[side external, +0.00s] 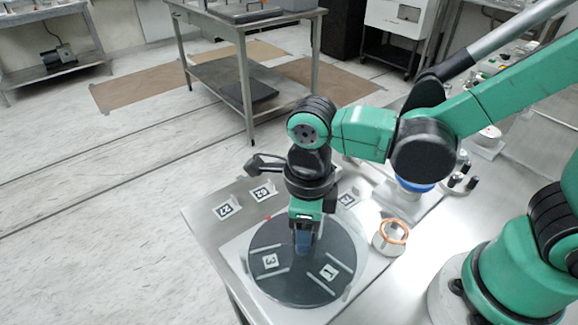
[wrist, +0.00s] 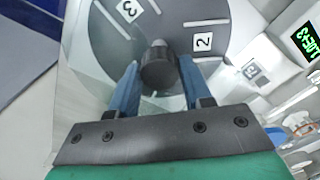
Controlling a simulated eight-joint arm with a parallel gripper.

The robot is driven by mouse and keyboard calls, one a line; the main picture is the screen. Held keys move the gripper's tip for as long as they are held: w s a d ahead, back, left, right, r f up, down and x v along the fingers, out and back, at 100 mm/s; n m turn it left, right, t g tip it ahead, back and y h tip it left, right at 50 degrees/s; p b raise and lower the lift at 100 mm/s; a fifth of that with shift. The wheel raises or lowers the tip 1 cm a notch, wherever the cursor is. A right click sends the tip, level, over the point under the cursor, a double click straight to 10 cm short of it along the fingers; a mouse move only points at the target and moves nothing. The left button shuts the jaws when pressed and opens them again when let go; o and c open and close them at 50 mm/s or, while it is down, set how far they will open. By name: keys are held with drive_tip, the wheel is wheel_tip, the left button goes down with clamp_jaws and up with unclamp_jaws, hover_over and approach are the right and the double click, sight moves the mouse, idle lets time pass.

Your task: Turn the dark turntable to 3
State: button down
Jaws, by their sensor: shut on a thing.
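The dark round turntable (side external: 296,287) lies on a light plate at the front of the metal table. White labels with bars show on it: the 3 label (side external: 270,261) at front left and the 1 label (side external: 330,271) at front right. In the wrist view the dark disc (wrist: 172,28) shows a 3 label (wrist: 128,9) at upper left and a 2 label (wrist: 204,42) at right. My gripper (side external: 303,240) points down over the disc, its blue fingers shut on the dark central knob (wrist: 158,66). My gripper hides part of the disc's far side.
A copper ring (side external: 393,231) on a pale stand is right of the turntable. Square markers (side external: 226,210) lie on the metal table (side external: 203,226) behind it. A green-lit display (wrist: 308,42) is at the wrist view's right edge. Open floor lies left.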

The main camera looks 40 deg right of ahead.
drive_tip(key=shift+c, duration=1.8)
unclamp_jaws()
drive_tip(key=shift+r, duration=0.15)
drive_tip(key=shift+r, duration=2.65)
